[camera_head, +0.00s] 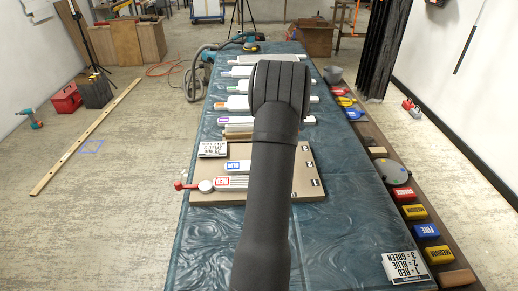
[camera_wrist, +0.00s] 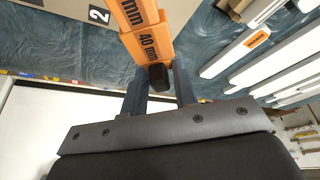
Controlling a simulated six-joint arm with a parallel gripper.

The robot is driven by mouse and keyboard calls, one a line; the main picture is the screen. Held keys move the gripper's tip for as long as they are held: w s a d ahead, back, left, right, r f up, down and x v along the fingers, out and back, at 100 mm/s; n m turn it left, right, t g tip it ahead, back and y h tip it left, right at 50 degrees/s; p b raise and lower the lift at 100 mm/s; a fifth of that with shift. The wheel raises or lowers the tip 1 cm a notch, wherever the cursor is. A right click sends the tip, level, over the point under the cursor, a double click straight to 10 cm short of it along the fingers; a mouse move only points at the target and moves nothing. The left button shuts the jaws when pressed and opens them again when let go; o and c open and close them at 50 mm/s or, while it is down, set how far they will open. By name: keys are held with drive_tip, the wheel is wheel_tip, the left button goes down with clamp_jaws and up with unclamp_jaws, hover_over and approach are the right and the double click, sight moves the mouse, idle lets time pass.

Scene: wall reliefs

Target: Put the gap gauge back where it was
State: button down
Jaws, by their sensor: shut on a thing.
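The gap gauge (camera_wrist: 145,32) is an orange stepped bar with black "mm" markings, one reading 40 mm, in the wrist view. My gripper (camera_wrist: 160,80) is shut on its dark end, one finger on each side. The bar reaches away from the fingers toward the top of the view. In the head view my own dark arm stands in front of the middle of the table, and the gripper and gauge cannot be made out there. The place where the gauge was cannot be told from these frames.
A blue-covered table (camera_head: 350,230) holds a tan board (camera_head: 255,195) with panels and a red-handled part (camera_head: 185,185). Several pale strips (camera_head: 238,103) lie behind it. Colored blocks (camera_head: 426,231) line a right-hand ledge. A sign (camera_head: 405,267) lies at front right. The table's front is mostly clear.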

drive_tip(key=shift+n, duration=0.4)
drive_tip(key=shift+w+a+f, duration=1.45)
drive_tip(key=shift+a+f, duration=0.25)
drive_tip(key=shift+f, duration=0.15)
drive_tip(key=shift+w+a+f, duration=1.5)
drive_tip(key=shift+a+f, duration=0.2)
drive_tip(key=shift+f, duration=0.1)
drive_tip(key=shift+w+a+f, duration=1.45)
drive_tip(key=shift+a+f, duration=0.25)
drive_tip(key=shift+f, duration=0.15)
drive_tip(key=c, duration=1.1)
unclamp_jaws()
drive_tip(key=shift+f, duration=0.15)
drive_tip(key=shift+c, duration=0.2)
drive_tip(key=shift+a+r, duration=0.1)
drive_tip(key=shift+r, duration=0.35)
drive_tip(key=v, duration=1.1)
drive_tip(key=shift+s+r, duration=0.2)
drive_tip(key=shift+s, duration=0.15)
